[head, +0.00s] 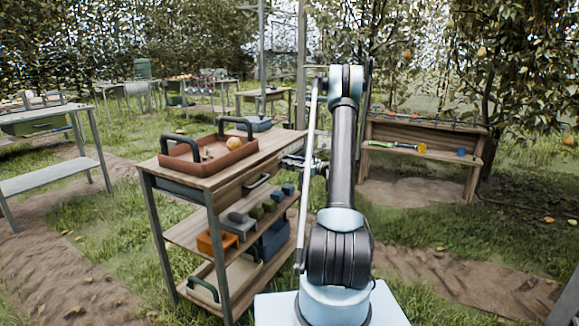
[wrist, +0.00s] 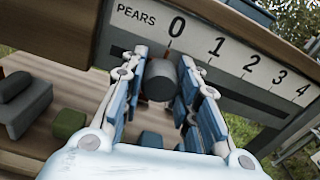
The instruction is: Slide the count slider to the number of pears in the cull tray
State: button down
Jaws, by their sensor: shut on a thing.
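The count slider's dark round knob (wrist: 161,82) sits under a white scale (wrist: 232,72) marked PEARS and numbered from 0, in the wrist view. Its pointer stands just below the 0. My gripper (wrist: 163,72) is shut on the knob, one blue-padded finger on each side. In the head view my gripper is small and partly hidden by my arm, at the right end of the wooden bench. The terracotta tray (head: 213,168) with dark handles lies on the bench top. A yellow-orange pear (head: 233,143) shows in it, with a small brown thing; its near wall hides part of the inside.
The bench shelves (head: 185,237) hold grey, green and blue blocks, an orange bin (head: 217,241) and a pale tray. A second wooden bench (head: 425,150) with tools stands at the right, a metal table (head: 50,177) at the left. Grass lies between them.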

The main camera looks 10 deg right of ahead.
jog(key=w+d, duration=0.1)
jog(key=w, duration=0.1)
jog(key=w+d, duration=0.2)
jog(key=c, duration=1.2)
grip_release()
jog(key=v, duration=1.2)
